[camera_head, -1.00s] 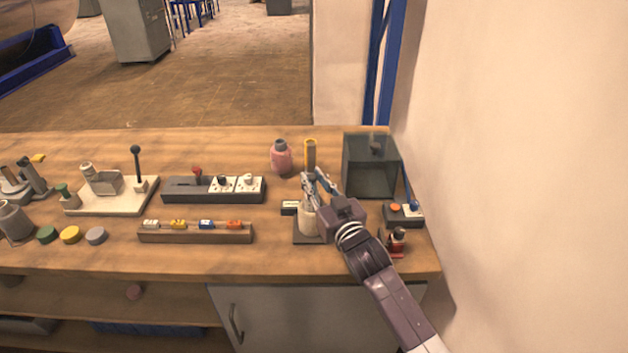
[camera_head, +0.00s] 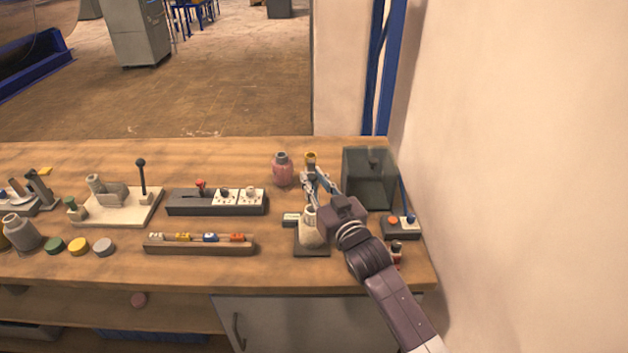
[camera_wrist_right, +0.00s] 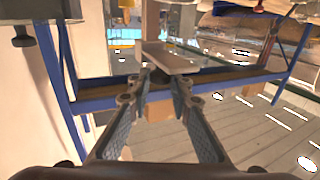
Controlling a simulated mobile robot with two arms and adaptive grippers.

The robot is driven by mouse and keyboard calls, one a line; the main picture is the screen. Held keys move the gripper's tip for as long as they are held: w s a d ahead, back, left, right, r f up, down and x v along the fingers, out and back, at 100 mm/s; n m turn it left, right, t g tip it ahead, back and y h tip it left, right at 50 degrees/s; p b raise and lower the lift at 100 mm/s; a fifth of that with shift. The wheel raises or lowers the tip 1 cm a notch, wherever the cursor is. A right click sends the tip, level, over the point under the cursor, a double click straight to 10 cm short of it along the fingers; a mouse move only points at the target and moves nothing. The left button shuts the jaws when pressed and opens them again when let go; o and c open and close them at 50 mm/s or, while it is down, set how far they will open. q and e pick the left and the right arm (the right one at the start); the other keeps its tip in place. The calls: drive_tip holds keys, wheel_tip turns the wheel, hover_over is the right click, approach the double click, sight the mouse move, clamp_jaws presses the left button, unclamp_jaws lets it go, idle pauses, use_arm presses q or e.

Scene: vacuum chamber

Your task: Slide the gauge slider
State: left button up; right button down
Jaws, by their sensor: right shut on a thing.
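My right gripper (camera_head: 313,178) is shut above a small stand at the right of the bench. The stand has a dark flat base (camera_head: 312,250) and a pale rounded body (camera_head: 311,232), and a small white label plate (camera_head: 291,219) is beside it. The fingers and wrist cover its upper part. In the right wrist view the fingertips (camera_wrist_right: 160,82) come together at a pale grey flat piece (camera_wrist_right: 172,58), which I take to be the gauge slider; the contact itself is partly hidden. My left gripper is not in view.
A pink bottle (camera_head: 283,172) and a yellow-topped post (camera_head: 311,158) stand close behind the gripper. A rail with coloured pieces (camera_head: 200,247) lies to the left.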

drive_tip(key=shift+r, duration=0.45)
drive_tip(key=c, duration=2)
unclamp_jaws()
drive_tip(key=shift+o, duration=1)
drive_tip(key=shift+f, duration=0.15)
drive_tip(key=shift+s+d+f, duration=0.15)
drive_tip(key=shift+s+d, duration=0.05)
drive_tip(key=shift+s, duration=0.2)
drive_tip(key=v, duration=1.1)
